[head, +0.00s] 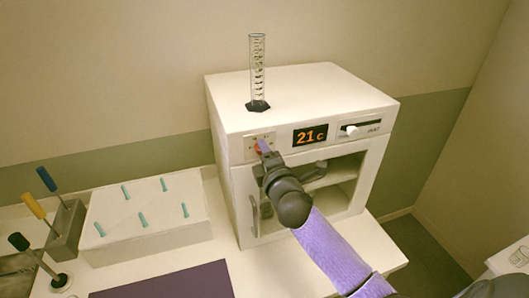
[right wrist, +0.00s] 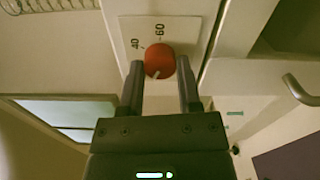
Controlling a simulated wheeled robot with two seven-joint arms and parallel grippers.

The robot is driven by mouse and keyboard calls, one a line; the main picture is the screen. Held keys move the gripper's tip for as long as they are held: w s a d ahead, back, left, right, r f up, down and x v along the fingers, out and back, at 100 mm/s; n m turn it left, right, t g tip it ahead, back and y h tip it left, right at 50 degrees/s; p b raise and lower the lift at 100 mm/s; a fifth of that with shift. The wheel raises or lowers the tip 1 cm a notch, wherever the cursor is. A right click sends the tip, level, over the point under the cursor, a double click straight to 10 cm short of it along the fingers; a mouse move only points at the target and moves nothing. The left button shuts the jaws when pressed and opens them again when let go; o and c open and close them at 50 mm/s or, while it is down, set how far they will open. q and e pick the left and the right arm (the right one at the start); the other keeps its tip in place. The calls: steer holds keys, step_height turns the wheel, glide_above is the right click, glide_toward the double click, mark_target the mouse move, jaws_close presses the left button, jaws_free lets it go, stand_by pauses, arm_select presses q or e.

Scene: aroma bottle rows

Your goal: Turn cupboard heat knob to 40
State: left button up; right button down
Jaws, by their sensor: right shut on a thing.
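The white cupboard (head: 225,110) stands on the counter at the back, with a display (head: 310,135) reading 21 c. The red heat knob (head: 260,147) is on a pale panel at the left of its front, mostly hidden by my right gripper (head: 262,155). In the right wrist view the red knob (right wrist: 160,62) sits between the two fingers of my right gripper (right wrist: 160,85), which is shut on it. The marks 40 and 60 show on the panel (right wrist: 185,28) beside the knob. A pale pointer line on the knob faces the gripper side. My left gripper is not in view.
A graduated cylinder (head: 257,75) stands on top of the cupboard. A vent slider (head: 352,130) is right of the display, and a door handle (head: 254,215) is below the knob. A white block with several teal pegs (head: 150,245) and a tool holder (head: 65,235) stand left.

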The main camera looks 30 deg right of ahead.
steer(key=shift+m+p, duration=2.4)
steer(key=shift+m, duration=6.8)
steer(key=shift+f, duration=0.1)
steer(key=shift+c, duration=1.4)
jaws_free()
steer(key=shift+s, duration=0.1)
steer(key=v, duration=0.9)
steer(key=shift+s+a, duration=0.15)
steer(key=shift+s, duration=0.2)
